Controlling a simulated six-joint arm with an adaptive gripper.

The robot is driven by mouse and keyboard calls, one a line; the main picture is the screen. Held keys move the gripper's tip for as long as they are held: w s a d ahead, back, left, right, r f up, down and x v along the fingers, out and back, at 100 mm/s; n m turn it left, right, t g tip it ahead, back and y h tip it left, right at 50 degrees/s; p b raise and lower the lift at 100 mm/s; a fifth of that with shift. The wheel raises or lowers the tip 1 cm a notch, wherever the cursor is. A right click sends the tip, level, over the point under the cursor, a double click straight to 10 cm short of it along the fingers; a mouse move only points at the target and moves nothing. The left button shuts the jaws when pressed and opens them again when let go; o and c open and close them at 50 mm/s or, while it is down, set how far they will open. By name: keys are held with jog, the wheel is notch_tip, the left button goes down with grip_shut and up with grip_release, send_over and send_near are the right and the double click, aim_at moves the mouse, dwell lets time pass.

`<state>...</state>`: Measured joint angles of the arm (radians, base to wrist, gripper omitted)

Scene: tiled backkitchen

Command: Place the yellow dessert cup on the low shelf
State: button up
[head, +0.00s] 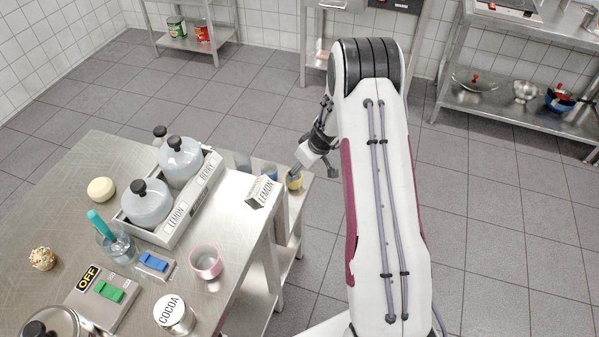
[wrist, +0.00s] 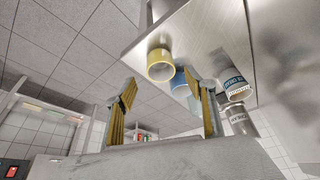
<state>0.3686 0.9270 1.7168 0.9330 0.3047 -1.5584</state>
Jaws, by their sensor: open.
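The yellow dessert cup (head: 294,181) stands at the right edge of the steel counter in the head view, close to my gripper (head: 304,172). In the wrist view, which is turned over, the yellow cup (wrist: 160,66) shows its round rim just beyond the fingertips, between them in the picture. My gripper (wrist: 161,83) is open and its two fingers hold nothing. A blue cup (wrist: 180,84) is right beside the yellow one. A low steel shelf (head: 286,262) shows beneath the counter in the head view; most of it is hidden.
A crate of jars (head: 165,240) and a pink cup (head: 205,262) stand on the worktable. Floor right of the counter is clear.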

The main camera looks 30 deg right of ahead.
jog(key=shift+v, duration=1.65)
jog(key=s+a+r, duration=0.3)
jog(key=a+r, duration=0.1)
jog(key=r, duration=0.5)
jog(key=s+a+r, duration=0.4)
jog(key=a+r, duration=0.1)
jog(key=r, duration=0.4)
jog(key=s+a+r, duration=0.3)
jog(key=a+r, duration=0.1)
jog(key=r, duration=0.4)
jog(key=s+a+r+m, duration=0.1)
jog(key=s+r, duration=0.1)
jog(key=s, duration=0.6)
jog(key=s+a+r+m+h, duration=0.1)
jog(key=s+r, duration=0.2)
jog(key=s, duration=0.6)
jog(key=s+a+r+m+t, duration=0.1)
jog(key=s+r, duration=0.2)
jog(key=s, duration=0.5)
jog(key=shift+s+a+r+m, duration=0.2)
jog(key=shift+s+m, duration=0.1)
jog(key=shift+s, duration=0.1)
